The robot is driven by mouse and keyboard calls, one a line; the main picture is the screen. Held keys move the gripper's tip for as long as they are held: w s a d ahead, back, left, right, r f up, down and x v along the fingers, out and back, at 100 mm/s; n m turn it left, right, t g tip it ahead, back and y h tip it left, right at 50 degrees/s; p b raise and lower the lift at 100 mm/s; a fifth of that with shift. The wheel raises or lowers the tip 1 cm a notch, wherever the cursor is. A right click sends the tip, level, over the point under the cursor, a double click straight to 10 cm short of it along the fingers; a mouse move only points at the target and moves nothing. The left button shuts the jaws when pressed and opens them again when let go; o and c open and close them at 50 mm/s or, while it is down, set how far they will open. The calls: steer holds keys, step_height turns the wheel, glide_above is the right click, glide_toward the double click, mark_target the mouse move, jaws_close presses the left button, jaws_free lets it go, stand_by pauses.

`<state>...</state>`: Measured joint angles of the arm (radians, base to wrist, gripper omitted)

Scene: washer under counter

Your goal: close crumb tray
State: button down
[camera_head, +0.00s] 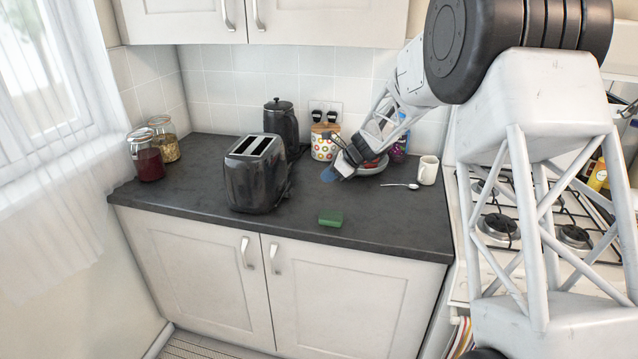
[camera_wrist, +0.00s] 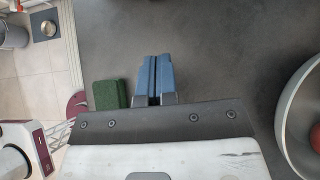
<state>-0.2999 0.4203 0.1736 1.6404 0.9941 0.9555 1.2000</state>
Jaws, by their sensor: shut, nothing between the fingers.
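A dark, glossy toaster (camera_head: 255,175) with two slots stands upright on the dark counter, left of centre in the head view. I cannot make out its crumb tray in either view. My gripper (camera_head: 328,174) is to the right of the toaster, apart from it and low over the counter. Its blue fingers (camera_wrist: 154,78) are together and empty in the wrist view. The toaster does not show in the wrist view.
A green sponge (camera_head: 331,219) lies near the counter's front edge; it also shows beside my fingers (camera_wrist: 109,94). A bowl (camera_head: 372,165), spoon (camera_head: 400,185) and white mug (camera_head: 428,170) are to the right.

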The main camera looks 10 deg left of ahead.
steer(key=shift+d+r, duration=0.45)
steer(key=shift+d, duration=0.05)
steer(key=shift+r, duration=0.1)
steer(key=s+d+r+n+h, duration=0.1)
steer(key=s+d+r+n, duration=0.2)
steer(key=s+d+r, duration=0.35)
steer(key=s+d+r+n+t+h, duration=0.1)
steer(key=s+d+r+n+h, duration=0.15)
steer(key=s+d, duration=0.6)
steer(key=s+d+r+n, duration=0.3)
steer(key=s+d+r, duration=0.25)
steer(key=s, duration=0.25)
steer(key=s+d+f+n+h, duration=0.1)
steer(key=s+d+n+h, duration=0.1)
steer(key=s+d, duration=0.4)
steer(key=s+d+f+n+t+h, duration=0.1)
steer(key=s+d+n, duration=0.2)
steer(key=s, duration=1.2)
steer(key=s+d+f+n+t+h, duration=0.1)
steer(key=s+d+n+h, duration=0.1)
steer(key=s+d, duration=0.6)
steer(key=shift+s+d+n+h, duration=0.35)
steer(key=shift+s+n, duration=0.5)
steer(key=shift+s, duration=0.6)
